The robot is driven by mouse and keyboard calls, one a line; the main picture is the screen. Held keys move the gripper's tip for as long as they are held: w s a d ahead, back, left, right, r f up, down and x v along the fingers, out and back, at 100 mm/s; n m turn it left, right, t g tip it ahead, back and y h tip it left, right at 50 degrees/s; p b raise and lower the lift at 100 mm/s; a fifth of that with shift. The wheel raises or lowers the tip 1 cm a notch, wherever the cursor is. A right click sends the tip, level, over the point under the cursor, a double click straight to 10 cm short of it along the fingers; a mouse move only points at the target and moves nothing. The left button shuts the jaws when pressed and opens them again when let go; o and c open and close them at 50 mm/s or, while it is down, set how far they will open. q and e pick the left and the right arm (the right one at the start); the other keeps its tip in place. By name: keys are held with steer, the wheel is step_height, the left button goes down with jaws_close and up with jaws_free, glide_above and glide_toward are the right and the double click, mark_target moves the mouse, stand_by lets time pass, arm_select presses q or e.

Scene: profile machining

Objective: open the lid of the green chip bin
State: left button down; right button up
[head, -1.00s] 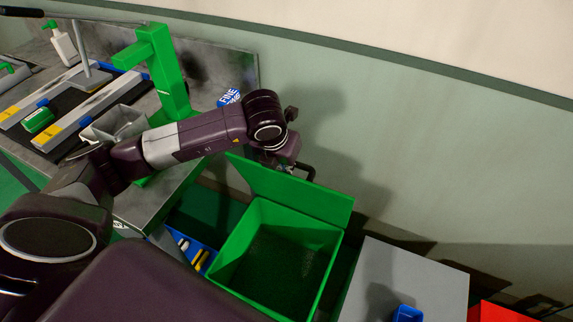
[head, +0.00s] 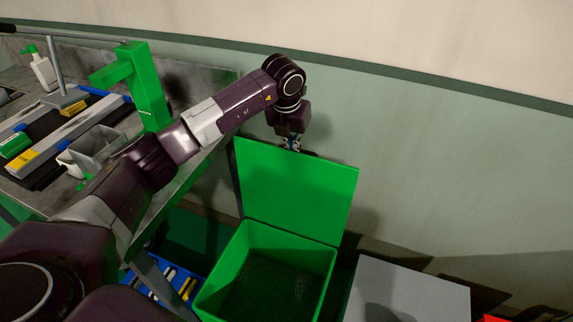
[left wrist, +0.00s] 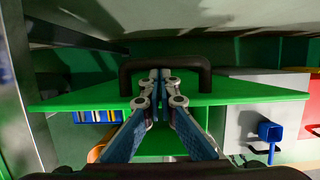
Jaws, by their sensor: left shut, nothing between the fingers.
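The green chip bin (head: 285,243) stands on the floor with its top uncovered and its dark inside showing. Its green lid (head: 297,187) stands raised at the bin's far side, toward the wall. My left gripper (head: 292,146) is at the lid's top edge, its fingertips partly hidden behind it. In the left wrist view, the left gripper (left wrist: 160,76) is shut and empty, with its tips at the dark arched handle (left wrist: 126,80) on the green lid (left wrist: 75,101). Whether the fingers touch the handle is unclear. My right gripper is out of view.
A grey workbench (head: 200,95) with a green post (head: 150,90) and profiles stands at the left, under my left arm. A blue tray (head: 150,290) is left of the bin. A grey box (head: 415,292) stands to its right. The wall is close behind the lid.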

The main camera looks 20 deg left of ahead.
arm_select(q)
steer(key=shift+w+a+f+b, duration=0.1)
steer(key=shift+w+b, duration=0.35)
steer(key=shift+w, duration=1.2)
steer(key=shift+s, duration=0.1)
